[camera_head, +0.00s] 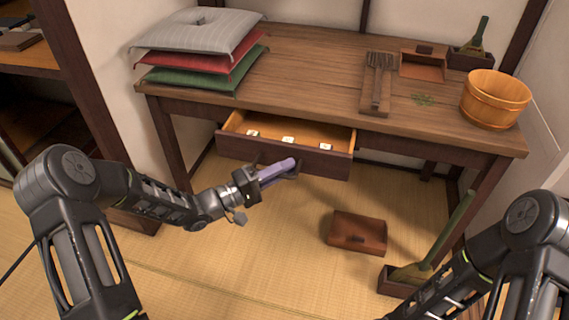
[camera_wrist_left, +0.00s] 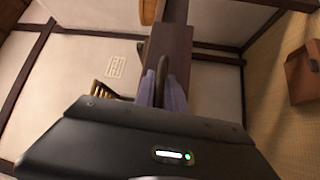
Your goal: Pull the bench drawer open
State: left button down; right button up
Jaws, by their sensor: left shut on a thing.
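The bench drawer (camera_head: 325,163) stands partly out from under the wooden bench (camera_head: 310,70), its orange inside visible with small pale pieces in it. My left gripper (camera_head: 292,164) is at the drawer's dark front, its lavender fingers shut on the drawer handle. In the left wrist view the fingers (camera_wrist_left: 161,88) lie on either side of the curved dark handle (camera_wrist_left: 162,68), in front of the drawer front (camera_wrist_left: 178,45). In the head view the handle is mostly hidden by the fingers. My right gripper is out of view; only its arm shows at the lower right.

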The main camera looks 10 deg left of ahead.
pick_arm(q)
jog(key=shift+d+r, duration=0.1)
jog(key=shift+r, duration=0.25)
jog(key=c, duration=1.7)
grip_release()
jog(key=shift+o, duration=1)
jog(key=shift+f, duration=0.1)
jog(key=shift+s, duration=0.1)
jog(key=p+v, duration=0.1)
jog(key=v, duration=0.6)
jog(key=shift+s+a, duration=0.15)
jog(key=shift+a, duration=0.2)
